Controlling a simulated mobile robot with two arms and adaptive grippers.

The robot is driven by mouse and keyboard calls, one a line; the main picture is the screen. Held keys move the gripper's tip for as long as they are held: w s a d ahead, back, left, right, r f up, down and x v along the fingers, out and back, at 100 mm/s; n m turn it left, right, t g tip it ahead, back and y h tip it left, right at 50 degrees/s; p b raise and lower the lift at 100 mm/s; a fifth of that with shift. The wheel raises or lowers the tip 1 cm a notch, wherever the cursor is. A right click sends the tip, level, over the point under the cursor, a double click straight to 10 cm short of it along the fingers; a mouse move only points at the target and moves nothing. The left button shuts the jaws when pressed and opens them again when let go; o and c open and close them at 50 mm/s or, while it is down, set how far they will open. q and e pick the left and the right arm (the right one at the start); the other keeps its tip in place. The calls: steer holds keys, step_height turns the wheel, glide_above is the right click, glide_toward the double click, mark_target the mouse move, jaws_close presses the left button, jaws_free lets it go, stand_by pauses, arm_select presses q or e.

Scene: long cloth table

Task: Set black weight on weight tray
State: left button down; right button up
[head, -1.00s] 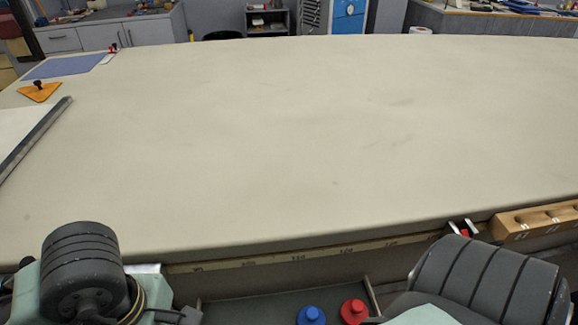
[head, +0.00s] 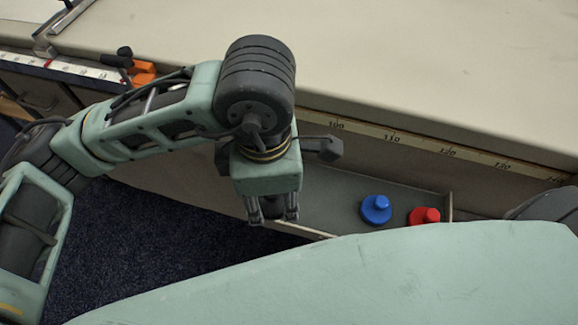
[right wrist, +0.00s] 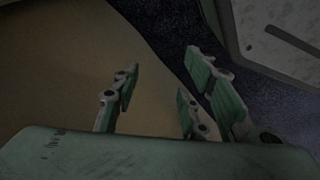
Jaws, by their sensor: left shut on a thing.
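The weight tray (head: 335,180) is a shallow grey tray along the table's near side. A blue weight (head: 376,209) and a red weight (head: 425,216) stand in its right part. My left gripper (head: 272,212) points down over the tray's left front edge. It is shut on a dark thing, mostly hidden between the fingers, which looks like the black weight (head: 272,207). I cannot tell whether it touches the tray. In the right wrist view, my right gripper (right wrist: 163,62) is open, with nothing between its fingers.
The cloth table (head: 400,70) is mostly clear. An orange piece (head: 143,72) with a black knob is at its left edge, beside a white scale strip (head: 75,68). A numbered ruler strip (head: 420,145) runs along the near edge. Dark blue carpet (head: 130,250) lies below.

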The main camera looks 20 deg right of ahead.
arm_select(q)
steer(key=w+d+f, duration=0.1)
steer(key=w, duration=0.1)
steer(key=w+d+f, duration=0.1)
steer(key=w+f, duration=0.1)
steer(key=w+d+f, duration=0.1)
steer(key=w+d, duration=0.1)
steer(key=shift+w+f, duration=0.15)
steer(key=shift+f, duration=0.15)
step_height(320, 180, down, 3)
steer(key=shift+f+b, duration=0.3)
steer(key=shift+f, duration=0.1)
arm_select(e)
steer(key=shift+w+a+r, duration=0.1)
steer(key=shift+w+r, duration=0.2)
steer(key=shift+r, duration=0.3)
steer(key=shift+w+r, duration=0.3)
steer(key=shift+r, duration=0.25)
arm_select(q)
steer(key=shift+f, duration=0.1)
steer(key=c, duration=1)
jaws_free()
steer(key=shift+a, duration=0.1)
arm_select(e)
steer(key=shift+w+r, duration=0.2)
steer(key=shift+r, duration=0.25)
